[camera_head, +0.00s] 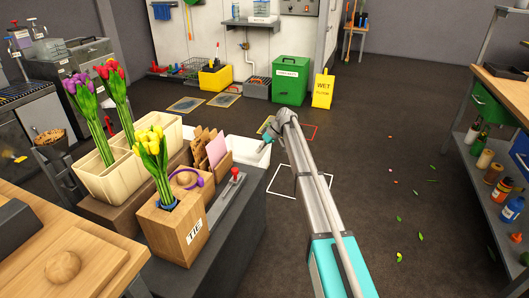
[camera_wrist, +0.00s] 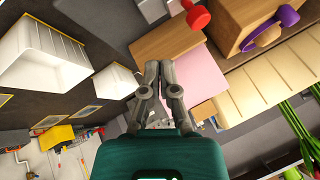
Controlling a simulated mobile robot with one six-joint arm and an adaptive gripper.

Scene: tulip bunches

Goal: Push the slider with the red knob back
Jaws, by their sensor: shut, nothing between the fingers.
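The slider's red knob (camera_head: 235,174) stands upright on a short stem at the far right end of a grey strip (camera_head: 222,203) on the dark bench, right of the wooden TIE box (camera_head: 178,232). In the wrist view the red knob (camera_wrist: 197,17) is at the top, ahead and right of my fingertips and apart from them. My gripper (camera_wrist: 159,66) is shut and empty, its two grey fingers together. In the head view my gripper (camera_head: 266,143) is small, beyond the knob and to its right, over the white bin; its fingertips are hard to make out there.
The TIE box holds yellow tulips (camera_head: 150,148). Behind it are a purple ring (camera_head: 187,179), a pink card (camera_head: 216,150) and a white bin (camera_head: 247,152). Cream troughs (camera_head: 100,178) with tulips stand left. Open floor lies right of the bench.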

